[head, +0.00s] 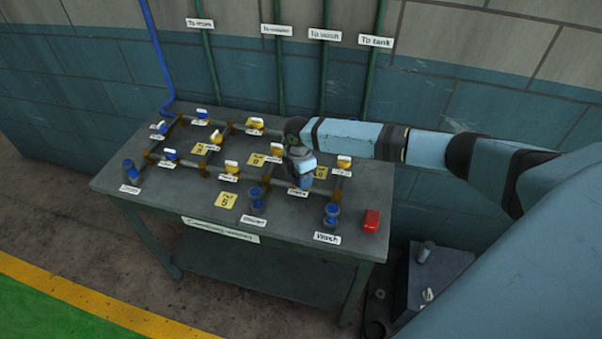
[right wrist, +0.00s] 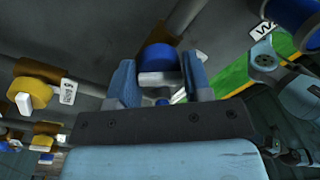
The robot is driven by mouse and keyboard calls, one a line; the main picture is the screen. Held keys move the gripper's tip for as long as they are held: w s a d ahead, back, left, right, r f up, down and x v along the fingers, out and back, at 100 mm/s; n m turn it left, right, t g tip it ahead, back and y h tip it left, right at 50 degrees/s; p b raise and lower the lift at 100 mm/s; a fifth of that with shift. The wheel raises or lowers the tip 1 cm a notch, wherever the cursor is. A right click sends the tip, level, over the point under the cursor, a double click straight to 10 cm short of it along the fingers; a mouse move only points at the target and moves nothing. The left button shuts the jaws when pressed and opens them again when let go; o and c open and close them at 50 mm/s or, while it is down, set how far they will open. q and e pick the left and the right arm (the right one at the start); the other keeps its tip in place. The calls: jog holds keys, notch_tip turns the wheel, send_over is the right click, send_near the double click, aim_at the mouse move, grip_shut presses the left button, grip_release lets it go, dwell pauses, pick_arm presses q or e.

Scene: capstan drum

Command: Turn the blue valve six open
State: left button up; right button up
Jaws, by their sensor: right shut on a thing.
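My right gripper (head: 300,168) is over the right part of the pipe rig on the table and hides much of the valve under it. In the right wrist view, my right gripper (right wrist: 160,82) has its two blue fingers on either side of a blue valve knob (right wrist: 157,57) with a white handle bar. It is shut on that knob. A bit of blue (head: 304,182) shows below the gripper in the head view. The number on this valve's tag cannot be read. Other blue valves (head: 170,154) sit at the rig's left. My left gripper is not in view.
Several yellow valves (head: 276,150) sit on the same pipes; one yellow knob (right wrist: 36,95) is left of the fingers. Blue-topped stubs (head: 331,213) line the front, beside a red block (head: 371,221). A dark box (head: 432,275) stands right of the table (head: 200,224).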

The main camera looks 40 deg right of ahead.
aim_at(296, 178)
jog(key=n, duration=0.2)
jog(key=n+p, duration=0.1)
jog(key=n, duration=0.2)
jog(key=shift+w+r+n, duration=0.1)
jog(key=shift+r+n, duration=0.1)
jog(key=shift+n, duration=0.1)
jog(key=n, duration=0.5)
jog(key=shift+n+t+h+p, duration=0.3)
jog(key=shift+p, duration=0.1)
jog(key=shift+a, duration=0.1)
jog(key=o, duration=0.9)
jog(key=shift+f, duration=0.15)
jog(key=r, duration=0.4)
jog(key=r+b, duration=0.1)
jog(key=r, duration=0.4)
jog(key=a+r+b, duration=0.1)
jog(key=r, duration=0.4)
jog(key=shift+w, duration=0.25)
jog(key=shift+f, duration=0.1)
